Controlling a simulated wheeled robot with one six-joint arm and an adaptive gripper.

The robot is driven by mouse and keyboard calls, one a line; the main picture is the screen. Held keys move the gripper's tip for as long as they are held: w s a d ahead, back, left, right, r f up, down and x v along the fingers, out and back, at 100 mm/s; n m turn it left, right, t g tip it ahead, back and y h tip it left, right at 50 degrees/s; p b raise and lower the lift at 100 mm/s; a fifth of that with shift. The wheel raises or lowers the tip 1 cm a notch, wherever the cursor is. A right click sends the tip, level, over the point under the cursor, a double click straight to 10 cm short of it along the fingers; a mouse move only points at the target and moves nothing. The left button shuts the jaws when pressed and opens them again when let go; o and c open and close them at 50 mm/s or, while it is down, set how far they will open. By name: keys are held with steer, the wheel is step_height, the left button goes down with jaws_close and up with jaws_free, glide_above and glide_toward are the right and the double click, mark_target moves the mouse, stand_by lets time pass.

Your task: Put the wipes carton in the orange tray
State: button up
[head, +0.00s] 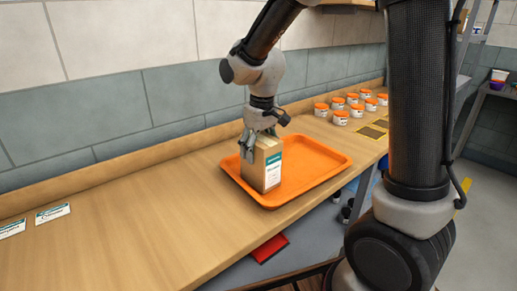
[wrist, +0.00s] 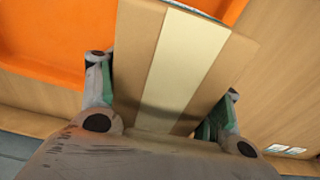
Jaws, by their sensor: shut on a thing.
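The wipes carton (head: 262,166) is a brown box with a white and teal label on its front. It stands upright at the left part of the orange tray (head: 313,172) in the head view; I cannot tell whether its base touches the tray floor. My gripper (head: 261,140) is above the carton with its fingers down both sides, shut on it. In the wrist view the carton (wrist: 180,70) shows its top with a pale tape strip between my fingers (wrist: 165,95). The tray's orange floor (wrist: 60,35) shows beside it.
The tray lies on a long wooden counter (head: 130,225) against a tiled wall. Several white jars with orange lids (head: 341,117) stand behind the tray to the right. Two label cards (head: 52,213) lie at the far left. The counter between cards and tray is clear.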

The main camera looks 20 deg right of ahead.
steer(key=shift+f, duration=0.1)
steer(key=o, duration=1.5)
steer(key=r, duration=0.8)
steer(key=s+r, duration=0.1)
steer(key=r, duration=0.3)
steer(key=shift+d+r, duration=0.1)
steer(key=shift+d, duration=0.15)
steer(key=s+d+m+t, duration=0.1)
steer(key=s+d+m, duration=0.1)
steer(key=s+d, duration=0.6)
steer(key=s+d+m+t, duration=0.2)
steer(key=s+d, duration=0.5)
steer(key=s, duration=0.5)
steer(key=shift+s+d, duration=0.25)
steer(key=shift+d, duration=0.15)
